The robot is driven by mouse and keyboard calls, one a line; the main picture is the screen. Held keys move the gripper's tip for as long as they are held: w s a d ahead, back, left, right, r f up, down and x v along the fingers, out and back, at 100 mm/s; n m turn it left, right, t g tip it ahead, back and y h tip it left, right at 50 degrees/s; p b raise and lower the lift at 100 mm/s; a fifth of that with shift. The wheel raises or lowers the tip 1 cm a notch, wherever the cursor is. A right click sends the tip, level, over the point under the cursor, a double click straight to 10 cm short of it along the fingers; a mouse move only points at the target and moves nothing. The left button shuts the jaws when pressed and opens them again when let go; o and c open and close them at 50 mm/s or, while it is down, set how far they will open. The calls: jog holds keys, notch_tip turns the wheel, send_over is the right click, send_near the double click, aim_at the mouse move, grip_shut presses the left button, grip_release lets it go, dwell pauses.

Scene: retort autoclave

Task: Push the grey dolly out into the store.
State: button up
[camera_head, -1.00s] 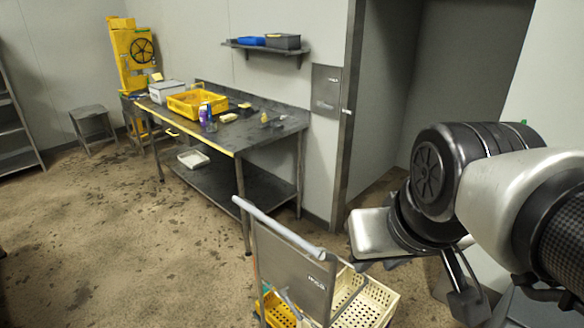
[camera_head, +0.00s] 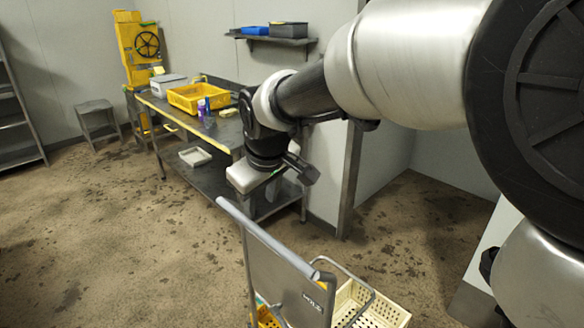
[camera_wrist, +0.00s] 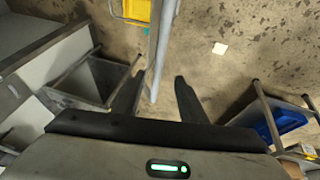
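The grey dolly (camera_head: 284,285) stands at the bottom centre of the head view, with an upright panel and a pale push bar along its top. A cream basket (camera_head: 386,312) and a yellow basket sit low behind the panel. My gripper (camera_head: 268,182) hangs above and behind the bar in the head view, apart from it; its fingertips are hard to make out there. In the wrist view my gripper (camera_wrist: 160,78) is open, its two dark fingers spread. The dolly's grey bar (camera_wrist: 162,40) runs between and beyond the fingertips, with no grip on it.
A steel workbench (camera_head: 225,138) with a yellow crate (camera_head: 196,97) stands behind, a white tray (camera_head: 195,156) on its lower shelf. A doorway post (camera_head: 349,185) stands right of it. A stool (camera_head: 96,110) is far left. The brown floor at left is clear.

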aim_at(259, 229)
jog(key=b+x, duration=0.1)
jog(key=x, duration=1.2)
jog(key=shift+d, duration=0.1)
grip_shut()
